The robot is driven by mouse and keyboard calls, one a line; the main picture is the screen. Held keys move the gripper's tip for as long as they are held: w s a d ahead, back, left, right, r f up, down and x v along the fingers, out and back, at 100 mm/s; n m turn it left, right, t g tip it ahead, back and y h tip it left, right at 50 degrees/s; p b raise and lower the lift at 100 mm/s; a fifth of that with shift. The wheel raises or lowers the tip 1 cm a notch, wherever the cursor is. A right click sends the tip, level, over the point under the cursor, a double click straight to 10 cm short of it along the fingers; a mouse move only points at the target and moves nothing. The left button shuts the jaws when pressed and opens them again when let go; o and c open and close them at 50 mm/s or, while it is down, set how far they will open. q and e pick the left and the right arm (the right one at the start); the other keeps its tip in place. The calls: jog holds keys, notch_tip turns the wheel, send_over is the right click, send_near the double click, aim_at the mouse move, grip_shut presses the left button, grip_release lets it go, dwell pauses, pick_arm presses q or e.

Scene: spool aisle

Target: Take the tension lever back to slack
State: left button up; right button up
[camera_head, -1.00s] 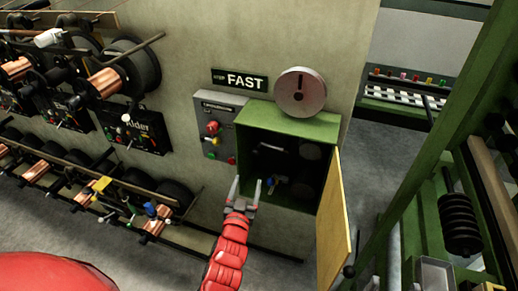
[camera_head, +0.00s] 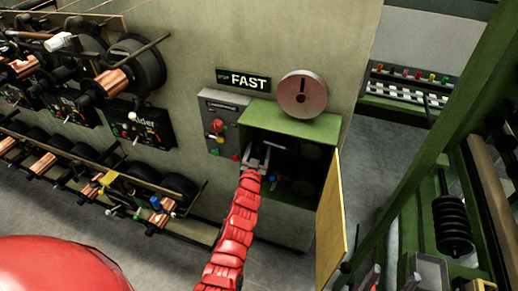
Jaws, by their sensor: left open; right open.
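The green cabinet (camera_head: 290,119) stands open against the wall, with its yellow door (camera_head: 330,225) swung out to the right. Its inside is dark. A small blue-tipped part (camera_head: 272,179) shows low inside it; I cannot tell whether this is the tension lever. A dark bar seen earlier in the upper left of the opening is now mostly hidden by my gripper. My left gripper (camera_head: 257,157) is open at the cabinet's upper left opening; contact is unclear. My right gripper (camera_head: 393,279) seems to show only partly at the bottom edge, open.
A grey control box (camera_head: 222,108) with a red knob (camera_head: 216,127) is left of the cabinet. A round metal disc (camera_head: 302,94) stands on top. Spool racks (camera_head: 135,66) line the left wall. A green frame (camera_head: 410,190) stands right. Floor shows between.

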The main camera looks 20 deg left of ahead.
pick_arm(q)
jog(key=shift+w, duration=0.15)
grip_shut()
dwell(0.4)
dwell(1.0)
